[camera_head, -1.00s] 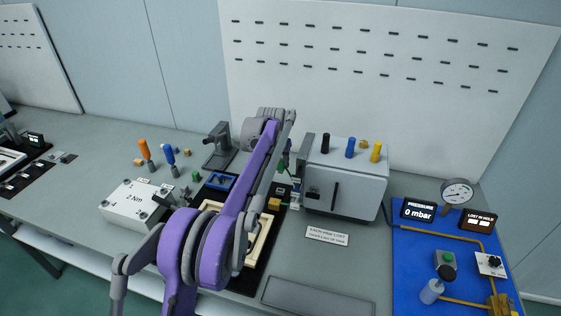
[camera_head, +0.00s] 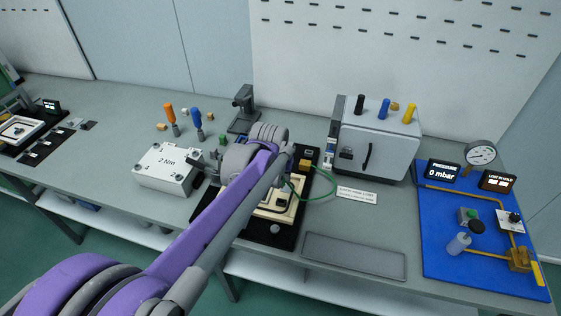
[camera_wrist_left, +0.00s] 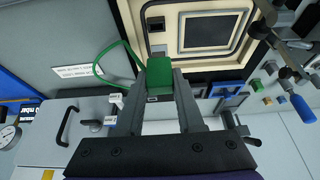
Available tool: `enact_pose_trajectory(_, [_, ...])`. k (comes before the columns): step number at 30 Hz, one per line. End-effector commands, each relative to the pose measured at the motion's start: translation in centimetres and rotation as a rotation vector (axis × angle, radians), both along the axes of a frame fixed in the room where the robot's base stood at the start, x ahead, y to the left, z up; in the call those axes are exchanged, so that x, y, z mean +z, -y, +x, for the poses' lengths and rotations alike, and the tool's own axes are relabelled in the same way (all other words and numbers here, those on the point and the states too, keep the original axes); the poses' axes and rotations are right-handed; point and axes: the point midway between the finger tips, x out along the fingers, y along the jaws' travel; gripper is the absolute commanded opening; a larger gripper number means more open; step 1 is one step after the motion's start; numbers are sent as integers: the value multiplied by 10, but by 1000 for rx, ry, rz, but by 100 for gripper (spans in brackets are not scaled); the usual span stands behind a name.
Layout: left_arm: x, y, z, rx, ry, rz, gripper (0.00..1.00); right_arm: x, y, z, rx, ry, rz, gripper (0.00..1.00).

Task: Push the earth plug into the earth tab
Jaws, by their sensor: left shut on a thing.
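My left gripper (camera_wrist_left: 160,85) is shut on the green earth plug (camera_wrist_left: 160,73) in the left wrist view. The plug's green lead (camera_wrist_left: 108,52) loops away to the left there. In the head view the lead (camera_head: 334,184) curves beside the panel fixture, and my left arm hides the gripper and plug. The cream frame (camera_wrist_left: 184,8) with a dark centre lies beyond the plug in the wrist view; in the head view part of the frame (camera_head: 284,217) shows. I cannot pick out the earth tab for sure. My right gripper is not in view.
A grey box (camera_head: 372,150) with coloured posts stands right of the fixture. A white 2 Nm block (camera_head: 168,168) and screwdrivers (camera_head: 170,115) are at the left. A grey tray (camera_head: 353,256) lies in front, and a blue pressure board (camera_head: 440,250) is at the right.

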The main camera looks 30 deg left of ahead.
Motion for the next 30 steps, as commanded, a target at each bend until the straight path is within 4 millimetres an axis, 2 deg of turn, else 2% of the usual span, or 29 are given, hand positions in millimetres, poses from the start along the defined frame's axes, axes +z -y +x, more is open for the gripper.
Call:
enact_pose_trajectory(14, [-2, 0, -1, 0, 0, 0, 0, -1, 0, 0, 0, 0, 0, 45])
enact_pose_trajectory(20, [-14, 0, -2, 0, -1, 0, 0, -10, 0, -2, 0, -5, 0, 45])
enact_pose_trajectory(30, [-46, 0, -1, 0, -1, 0, 0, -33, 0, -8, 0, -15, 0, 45])
